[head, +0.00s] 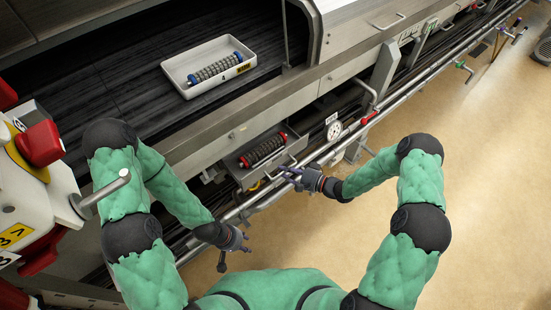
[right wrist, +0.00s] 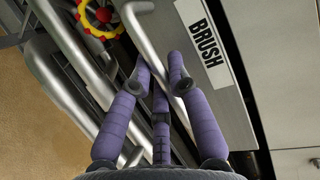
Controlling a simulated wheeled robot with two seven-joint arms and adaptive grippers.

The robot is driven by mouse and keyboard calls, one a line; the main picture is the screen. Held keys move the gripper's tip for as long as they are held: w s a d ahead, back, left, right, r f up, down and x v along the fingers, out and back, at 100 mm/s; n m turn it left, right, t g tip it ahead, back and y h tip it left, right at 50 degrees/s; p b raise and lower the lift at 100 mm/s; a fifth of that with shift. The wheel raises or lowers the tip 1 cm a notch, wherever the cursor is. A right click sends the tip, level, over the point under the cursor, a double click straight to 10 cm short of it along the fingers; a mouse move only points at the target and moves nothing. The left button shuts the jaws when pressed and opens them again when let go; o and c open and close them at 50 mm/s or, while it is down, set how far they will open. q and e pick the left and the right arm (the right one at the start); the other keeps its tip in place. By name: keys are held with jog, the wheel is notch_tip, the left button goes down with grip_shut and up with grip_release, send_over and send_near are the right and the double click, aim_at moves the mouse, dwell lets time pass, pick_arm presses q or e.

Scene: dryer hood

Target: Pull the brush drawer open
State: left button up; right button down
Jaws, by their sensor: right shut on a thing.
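The brush drawer (head: 244,178) stands partly out of the machine's side, and a black brush roller with red ends (head: 263,149) shows inside it. In the right wrist view its front panel (right wrist: 222,92) carries a BRUSH label (right wrist: 203,43). A grey bar handle (right wrist: 151,42) runs along that panel. My left gripper (head: 235,257) hangs empty and open, left of and nearer than the drawer.
A white tray (head: 177,72) with a blue-ended roller (head: 216,69) sits on the dark belt (head: 110,85). Long pipes (head: 335,143) run along the machine's front, with a gauge (head: 334,130) nearby. A red-and-yellow wheel (right wrist: 101,17) is beside the handle.

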jog(key=shift+s+d+p, duration=0.15)
jog(key=shift+s+d, duration=0.55)
jog(key=shift+s, duration=0.25)
jog(key=shift+s+d+p, duration=0.15)
jog(key=shift+s+d, duration=0.55)
jog(key=shift+s, duration=0.25)
jog(key=c, duration=1.1)
grip_release()
jog(key=shift+c, duration=0.2)
jog(key=v, duration=1.2)
jog(key=shift+a, duration=0.1)
